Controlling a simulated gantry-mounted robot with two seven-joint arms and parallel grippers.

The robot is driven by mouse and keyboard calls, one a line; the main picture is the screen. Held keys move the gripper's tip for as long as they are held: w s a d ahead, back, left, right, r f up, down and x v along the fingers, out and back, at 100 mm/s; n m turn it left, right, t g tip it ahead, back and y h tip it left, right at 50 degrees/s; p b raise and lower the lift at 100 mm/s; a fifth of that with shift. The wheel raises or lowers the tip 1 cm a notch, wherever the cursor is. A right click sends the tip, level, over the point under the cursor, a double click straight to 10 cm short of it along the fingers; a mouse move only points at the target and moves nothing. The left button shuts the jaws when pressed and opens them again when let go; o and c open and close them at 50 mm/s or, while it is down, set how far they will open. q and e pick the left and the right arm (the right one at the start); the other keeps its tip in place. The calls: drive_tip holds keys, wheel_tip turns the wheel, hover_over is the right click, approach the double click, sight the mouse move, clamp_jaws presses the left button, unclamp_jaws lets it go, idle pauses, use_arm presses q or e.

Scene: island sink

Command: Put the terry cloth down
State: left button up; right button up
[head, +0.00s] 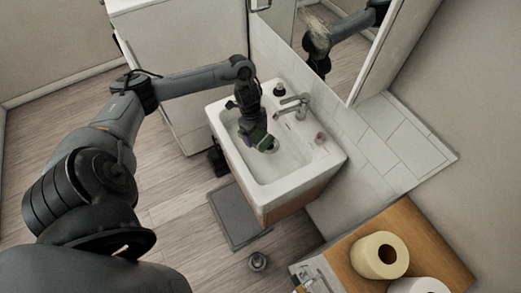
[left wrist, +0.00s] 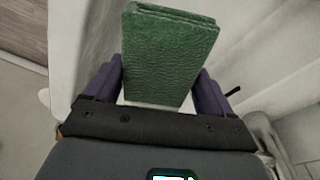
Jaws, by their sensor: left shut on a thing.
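The terry cloth (left wrist: 168,55) is a green, folded, textured block in the left wrist view. My left gripper (left wrist: 158,92) is shut on it, with a purple finger on either side. I cannot tell whether the cloth touches the basin. My right gripper does not show.
A metal faucet (head: 293,106) and a dark round item (head: 280,88) are at the sink's back rim. A small cup-like item (head: 320,138) sits on the right rim. Toilet rolls (head: 380,254) stand on a wooden top (head: 425,240). A grey mat (head: 236,215) lies on the floor.

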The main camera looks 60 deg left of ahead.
use_arm(q)
hover_over(257, 152)
drive_tip(key=f, duration=0.4)
drive_tip(key=f+b, duration=0.1)
drive_tip(key=shift+s+a+f, duration=0.2)
drive_tip(key=shift+a+f, duration=0.1)
drive_tip(key=shift+f, duration=0.1)
drive_tip(key=shift+f+b, duration=0.4)
drive_tip(key=shift+f, duration=1.55)
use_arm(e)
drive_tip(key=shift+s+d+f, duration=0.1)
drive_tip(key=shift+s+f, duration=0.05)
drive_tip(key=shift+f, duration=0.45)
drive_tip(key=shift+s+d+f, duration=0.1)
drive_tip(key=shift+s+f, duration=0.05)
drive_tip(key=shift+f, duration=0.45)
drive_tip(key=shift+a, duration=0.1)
use_arm(q)
drive_tip(key=shift+f, duration=0.15)
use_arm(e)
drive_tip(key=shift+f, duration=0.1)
use_arm(q)
drive_tip(key=o, duration=0.8)
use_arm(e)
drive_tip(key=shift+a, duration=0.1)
